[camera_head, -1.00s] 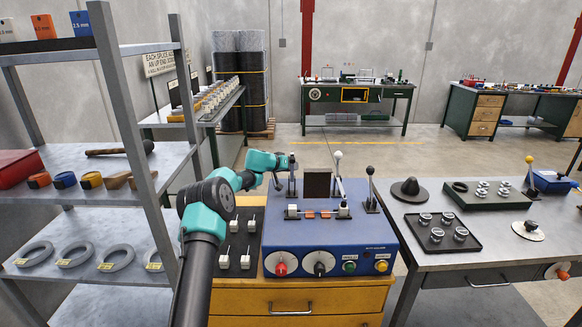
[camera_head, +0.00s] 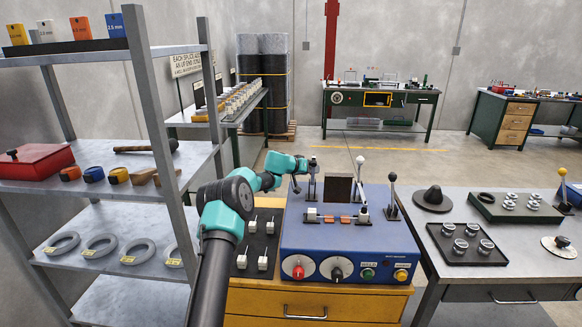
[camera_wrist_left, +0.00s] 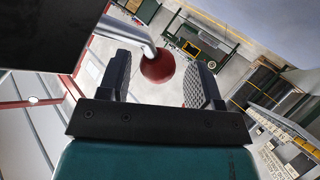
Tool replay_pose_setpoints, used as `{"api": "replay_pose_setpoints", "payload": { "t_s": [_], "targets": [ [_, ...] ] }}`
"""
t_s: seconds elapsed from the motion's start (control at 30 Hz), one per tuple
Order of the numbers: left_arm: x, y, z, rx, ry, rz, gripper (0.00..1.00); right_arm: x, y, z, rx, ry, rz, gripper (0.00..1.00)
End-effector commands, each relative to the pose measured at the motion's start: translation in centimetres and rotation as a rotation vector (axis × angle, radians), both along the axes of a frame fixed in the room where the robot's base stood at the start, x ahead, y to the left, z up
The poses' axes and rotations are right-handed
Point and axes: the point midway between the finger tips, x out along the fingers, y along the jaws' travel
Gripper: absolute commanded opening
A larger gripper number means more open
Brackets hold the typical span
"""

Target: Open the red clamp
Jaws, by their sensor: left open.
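The red clamp's lever shows in the left wrist view as a metal rod ending in a red ball knob (camera_wrist_left: 158,66). My left gripper (camera_wrist_left: 158,80) is open, with one finger on each side of the knob and visible gaps, so it does not grip it. In the head view my left gripper (camera_head: 303,164) is at the left lever of the blue welding machine (camera_head: 350,243); the red knob cannot be made out there. Orange clamp pieces (camera_head: 345,219) sit on the machine's top. My right gripper is not in view.
A white-knobbed lever (camera_head: 360,172) and a black-knobbed lever (camera_head: 392,190) stand to the right on the machine. A grey shelf (camera_head: 150,110) is close on the left. A table (camera_head: 440,270) with trays is on the right.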

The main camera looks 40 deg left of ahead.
Motion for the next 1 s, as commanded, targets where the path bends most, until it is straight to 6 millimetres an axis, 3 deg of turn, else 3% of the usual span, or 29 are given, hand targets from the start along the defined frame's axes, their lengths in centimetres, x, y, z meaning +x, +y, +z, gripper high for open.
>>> {"api": "replay_pose_setpoints", "payload": {
  "t_s": [0.37, 1.0],
  "targets": [
    [-4.1, 1.6, 2.2, -0.001, 0.0, 0.002, 0.59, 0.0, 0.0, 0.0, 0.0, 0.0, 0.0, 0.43],
    [-13.0, 5.3, 6.9, -0.001, 0.002, 0.004, 0.59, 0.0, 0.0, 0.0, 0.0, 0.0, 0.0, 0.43]
  ]
}}
